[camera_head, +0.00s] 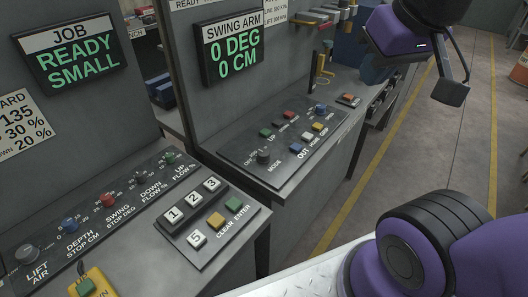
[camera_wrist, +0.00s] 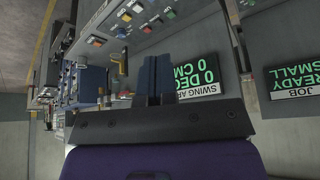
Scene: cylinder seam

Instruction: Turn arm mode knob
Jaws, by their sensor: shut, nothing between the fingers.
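The dark mode knob (camera_head: 263,157) sits at the lower left of the swing arm control panel (camera_head: 236,151) in the head view, with the word MODE beside it. My gripper (camera_wrist: 156,62) shows in the wrist view as two dark blue fingers side by side, shut and empty. It is apart from the panel, which appears turned over at the top of that view. I cannot pick out the mode knob there with certainty. In the head view my arm is at the right, well away from the knob, and its fingers are not clearly seen.
The swing arm display (camera_head: 231,48) reads 0 DEG, 0 CM above the panel. A job display (camera_head: 70,54) reads READY SMALL. A nearer console holds flow knobs, number keys (camera_head: 191,214) and a yellow box (camera_head: 92,284) with a green button. Open floor lies to the right.

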